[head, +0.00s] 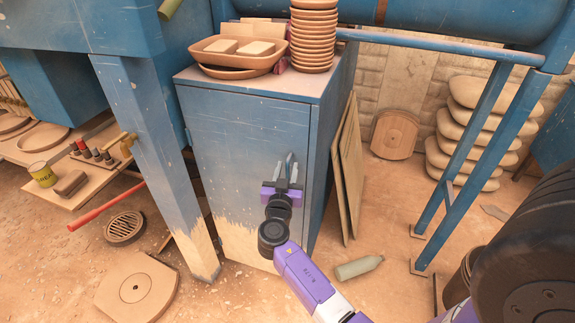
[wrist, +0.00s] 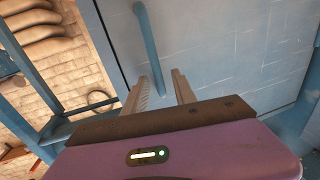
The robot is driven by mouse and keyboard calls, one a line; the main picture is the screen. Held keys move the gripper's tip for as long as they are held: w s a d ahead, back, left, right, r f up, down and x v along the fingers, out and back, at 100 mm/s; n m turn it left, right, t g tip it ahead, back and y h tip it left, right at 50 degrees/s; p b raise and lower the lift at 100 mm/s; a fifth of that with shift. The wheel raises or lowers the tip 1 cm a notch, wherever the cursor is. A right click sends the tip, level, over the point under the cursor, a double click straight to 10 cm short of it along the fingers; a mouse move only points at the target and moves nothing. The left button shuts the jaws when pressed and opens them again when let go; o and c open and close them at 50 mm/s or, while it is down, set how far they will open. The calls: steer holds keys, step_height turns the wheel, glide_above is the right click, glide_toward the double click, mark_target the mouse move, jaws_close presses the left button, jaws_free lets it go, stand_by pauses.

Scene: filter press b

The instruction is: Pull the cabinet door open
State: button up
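The blue cabinet (head: 250,130) stands in the middle of the head view, its door (head: 235,150) shut and its lower paint worn to tan. A slim blue bar handle (wrist: 146,45) runs upright on the door; in the head view it is partly hidden by my fingers. My gripper (head: 287,172) is at the door's right side, over the handle's lower part.
Stacked bowls (head: 313,35) and a tray (head: 238,55) sit on the cabinet top. A blue post (head: 155,150) stands just left of the cabinet front. Boards (head: 348,165) lean on its right side. A bottle (head: 358,268) and a round-holed plate (head: 137,288) lie on the floor.

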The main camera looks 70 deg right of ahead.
steer(key=shift+w+d, duration=0.15)
steer(key=shift+d, duration=0.45)
jaws_close()
stand_by(1.1)
